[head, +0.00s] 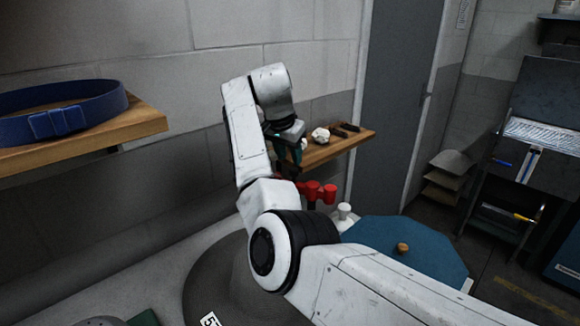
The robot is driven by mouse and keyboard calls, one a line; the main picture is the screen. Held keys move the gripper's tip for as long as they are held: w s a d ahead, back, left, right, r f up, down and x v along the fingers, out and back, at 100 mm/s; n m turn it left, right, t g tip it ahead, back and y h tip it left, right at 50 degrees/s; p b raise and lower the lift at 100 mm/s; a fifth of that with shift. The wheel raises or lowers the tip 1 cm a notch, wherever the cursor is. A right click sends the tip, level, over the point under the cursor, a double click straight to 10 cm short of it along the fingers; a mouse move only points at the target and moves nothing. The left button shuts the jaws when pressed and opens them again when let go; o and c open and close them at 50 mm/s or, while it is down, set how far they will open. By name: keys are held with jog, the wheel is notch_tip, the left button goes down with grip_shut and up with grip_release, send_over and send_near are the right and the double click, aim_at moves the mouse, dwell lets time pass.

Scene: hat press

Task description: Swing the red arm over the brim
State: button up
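The red arm (320,193) shows just past my own forearm, low in front of the wall. Its left part is hidden behind my arm. A grey, wide-brimmed hat shape (212,282) lies at the lower left, and my arm covers its right side. I cannot tell whether the red arm reaches over this brim. My gripper (291,153) hangs fingers down, above and left of the red arm and apart from its visible part. Its fingers are small and partly hidden, so its opening is unclear.
A blue many-sided panel with a wooden knob (402,248) is at the right, beside a white knob (345,210). A wooden shelf (340,146) with small items is behind my gripper. Another shelf at left holds a blue band (62,110). A dark cabinet (540,130) stands far right.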

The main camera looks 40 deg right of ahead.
aim_at(294, 169)
jog(key=x, duration=0.5)
jog(key=shift+d+f, duration=0.2)
jog(key=shift+f, duration=0.1)
grip_shut()
dwell(0.3)
